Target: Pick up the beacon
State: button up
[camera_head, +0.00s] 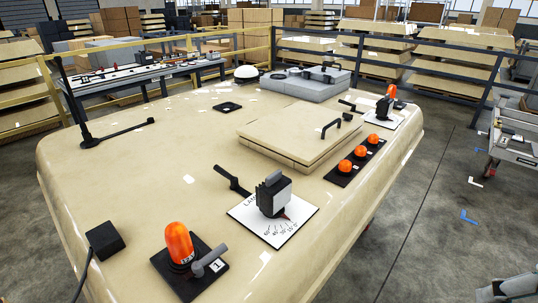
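An orange domed beacon (179,244) stands upright at the front of the cream cab top, on a black square base (190,274) with a grey lever (209,260) beside it. Lettering on the dome is too small to read. A second, smaller orange beacon (391,91) stands at the far right corner, near a white plate with a dark lever. I cannot tell from the picture which one the task means. My gripper is not clearly seen in this view, and nothing is seen holding either beacon.
The cab top (150,190) also bears a dial plate (271,222) with a grey-black handle, a black panel of orange lamps (360,152), a raised hatch (290,132), a grey box (307,84) and a black block (104,240).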

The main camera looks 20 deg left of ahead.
aim_at(183, 253)
jog(key=i+u, duration=0.2)
jog(key=u, duration=0.25)
jog(key=i+l+u, duration=0.2)
jog(key=u, duration=0.25)
jog(key=i+l+u, duration=0.15)
jog(key=u, duration=0.3)
jog(key=i+l+u, duration=0.1)
jog(key=l+u, duration=0.2)
jog(key=u, duration=0.15)
jog(key=i+l+u, duration=0.1)
jog(key=l+u, duration=0.15)
jog(key=u, duration=0.2)
